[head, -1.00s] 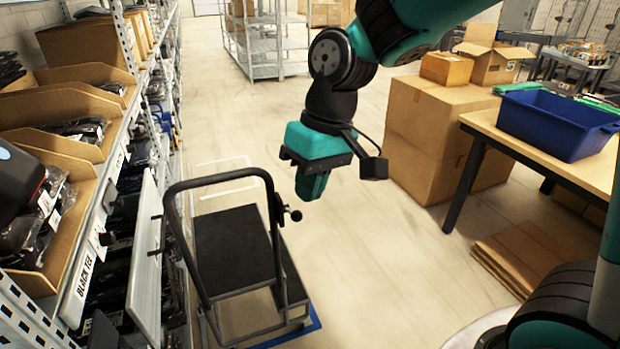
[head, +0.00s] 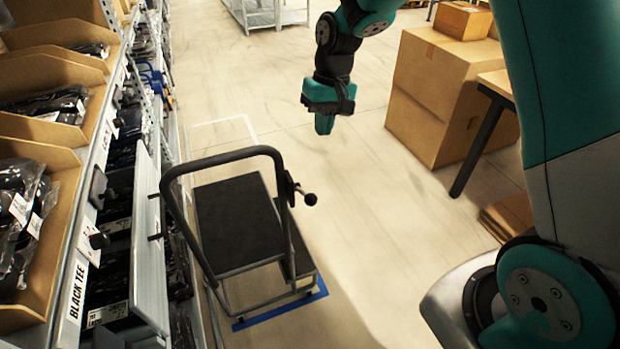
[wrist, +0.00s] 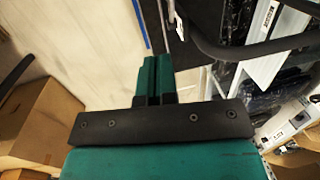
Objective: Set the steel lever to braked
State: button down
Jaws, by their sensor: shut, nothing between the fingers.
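The steel lever (head: 299,190) is a short piece with a dark ball knob, on the right upright of the black handle of a platform cart (head: 238,222). It sticks out to the right, tilted slightly down. My gripper (head: 324,126) is shut and empty, pointing down above the floor, beyond and to the right of the lever in the head view, apart from it. In the wrist view the closed teal fingers (wrist: 156,76) show with nothing between them.
A shelf rack with bins of bagged clothes (head: 40,190) stands close along the cart's left. Blue floor tape (head: 283,308) edges the cart's near side. Large cardboard boxes (head: 440,95) and a table (head: 497,82) stand right. Floor between cart and boxes is clear.

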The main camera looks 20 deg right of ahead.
jog(key=p, duration=0.1)
send_near(303, 193)
notch_tip(303, 193, down, 2)
jog(key=d, duration=0.2)
jog(key=shift+s+a+f+p, duration=0.25)
jog(key=shift+s+a+f, duration=0.15)
jog(key=shift+s+f, duration=0.25)
jog(key=shift+s+a+f+p, duration=0.25)
jog(key=shift+s+a+f, duration=0.2)
jog(key=shift+s+f, duration=0.15)
